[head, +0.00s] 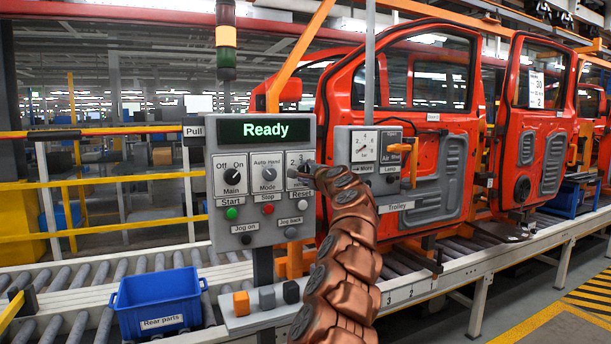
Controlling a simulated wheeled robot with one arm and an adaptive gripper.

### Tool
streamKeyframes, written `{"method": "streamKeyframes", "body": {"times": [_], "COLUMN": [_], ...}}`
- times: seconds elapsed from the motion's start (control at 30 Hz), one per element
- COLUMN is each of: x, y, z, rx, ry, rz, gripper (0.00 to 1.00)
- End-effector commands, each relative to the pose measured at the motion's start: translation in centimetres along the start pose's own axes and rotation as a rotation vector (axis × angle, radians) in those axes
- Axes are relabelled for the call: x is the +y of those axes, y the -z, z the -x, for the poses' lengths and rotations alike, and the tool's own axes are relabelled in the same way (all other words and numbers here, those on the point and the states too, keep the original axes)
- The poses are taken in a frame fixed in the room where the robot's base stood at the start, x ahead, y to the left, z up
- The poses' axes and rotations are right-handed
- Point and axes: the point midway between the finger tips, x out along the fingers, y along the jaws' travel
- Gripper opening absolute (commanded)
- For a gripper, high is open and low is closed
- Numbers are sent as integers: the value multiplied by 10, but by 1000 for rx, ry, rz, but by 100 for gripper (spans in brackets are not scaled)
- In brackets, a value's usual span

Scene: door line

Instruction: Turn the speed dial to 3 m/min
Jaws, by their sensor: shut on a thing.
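The grey control panel (222,208) stands left of the middle in the head view, with a green "Ready" display (264,130). Its upper row has a main switch (231,176), a mode switch (268,174) and, at the right, the speed dial's plate (297,158). The figures 2 and 3 show at the top of that plate. My copper-coloured arm rises from below, and my gripper (302,174) is at this dial, shut on its knob. The knob's pointer and the rest of the scale are hidden, so the setting cannot be read.
Start (231,213), stop, reset and jog buttons sit just below. A second box (364,140) with its own dial and an orange handle (402,148) is close at the right. Red doors (437,150) hang behind. A blue bin (158,300) and small blocks (266,298) lie below.

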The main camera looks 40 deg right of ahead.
Motion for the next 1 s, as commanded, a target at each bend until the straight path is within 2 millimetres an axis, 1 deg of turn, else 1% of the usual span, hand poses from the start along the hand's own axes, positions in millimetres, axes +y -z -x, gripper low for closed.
{"method": "streamKeyframes", "body": {"times": [0.37,0.4,0.6,0.63,1.0], "x": [2,2,1,1,0], "y": [0,0,0,0,0], "z": [0,0,0,0,1], "rx": [-2,-2,-1,-1,0], "ry": [-4,-4,-2,-2,-1], "rz": [4,4,4,4,3], "gripper": [8,45,66,68,68]}}
